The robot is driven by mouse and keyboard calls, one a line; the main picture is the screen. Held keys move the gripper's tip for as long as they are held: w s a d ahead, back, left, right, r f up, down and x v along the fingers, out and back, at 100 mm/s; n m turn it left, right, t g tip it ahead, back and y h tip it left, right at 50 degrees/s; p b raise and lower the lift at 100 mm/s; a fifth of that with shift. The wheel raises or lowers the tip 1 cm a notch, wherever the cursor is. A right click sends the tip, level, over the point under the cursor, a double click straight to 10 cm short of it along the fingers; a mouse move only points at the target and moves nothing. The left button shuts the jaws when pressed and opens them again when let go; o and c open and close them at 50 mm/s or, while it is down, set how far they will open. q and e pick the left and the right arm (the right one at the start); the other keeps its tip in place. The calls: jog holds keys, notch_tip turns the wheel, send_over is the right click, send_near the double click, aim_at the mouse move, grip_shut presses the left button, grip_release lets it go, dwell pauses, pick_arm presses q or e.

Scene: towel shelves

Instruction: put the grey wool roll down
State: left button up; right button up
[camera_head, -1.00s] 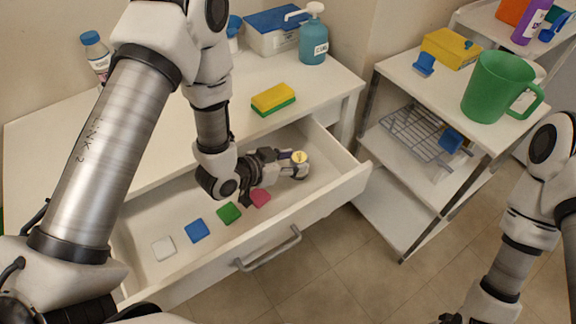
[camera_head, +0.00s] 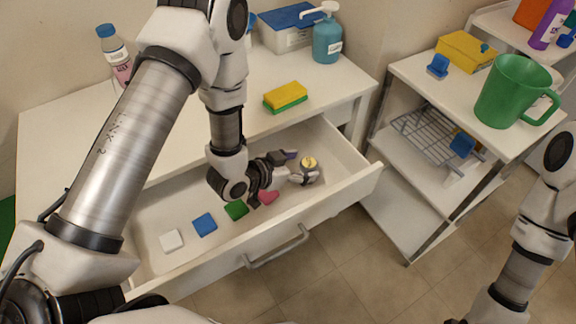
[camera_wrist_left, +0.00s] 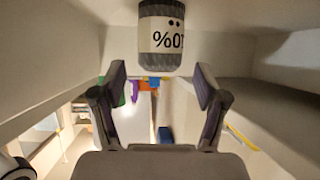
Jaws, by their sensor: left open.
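In the left wrist view the roll (camera_wrist_left: 160,38) is grey with a white label, ahead of and between the fingertips, with clear gaps to both. My left gripper (camera_head: 297,167) reaches into the drawer from the left and is open around or just short of the roll. Its spread fingers also show in the left wrist view (camera_wrist_left: 158,72). The roll's underside is hidden in the head view. My right arm enters at the right; its gripper is out of frame.
Small pink (camera_head: 268,197), green (camera_head: 236,210), blue (camera_head: 205,225) and white (camera_head: 172,241) pieces lie along the drawer's front. A yellow-green sponge (camera_head: 286,96) lies on the top above. A shelf cart with a green mug (camera_head: 507,91) stands at the right.

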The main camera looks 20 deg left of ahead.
pick_arm(q)
jog(key=v, duration=0.8)
jog(key=shift+a+r, duration=0.15)
jog(key=p+v, duration=0.3)
jog(key=shift+s, duration=0.25)
jog(key=shift+r, duration=0.1)
